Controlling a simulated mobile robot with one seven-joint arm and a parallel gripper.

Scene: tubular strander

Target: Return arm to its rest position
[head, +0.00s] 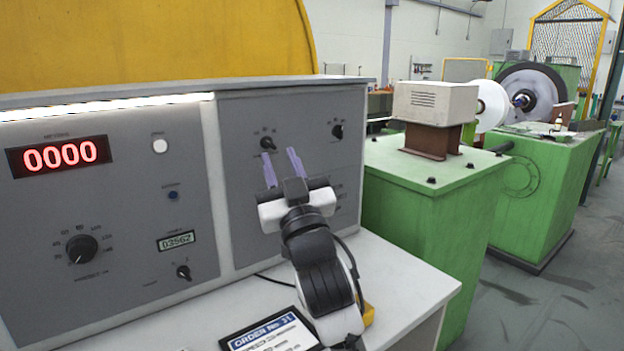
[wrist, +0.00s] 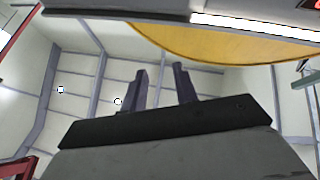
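My gripper (head: 282,168) is raised in front of the right part of the grey control panel (head: 235,205) in the head view. Its two purple-grey fingers point up and stand apart, with nothing between them. In the wrist view the fingers (wrist: 160,85) also show apart and empty, against the ceiling. The finger tips appear just below a dark knob (head: 267,143) on the panel. I cannot tell whether they touch the panel. My arm rises from the lower middle of the head view, over the white desk.
A red display (head: 60,156) reads 0000 on the panel. An order sign (head: 270,332) lies on the white desk (head: 395,280) beside my arm. A yellow object (head: 368,314) is partly hidden behind my arm. Green machine housings (head: 430,200) stand to the right. Open floor (head: 560,300) lies at far right.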

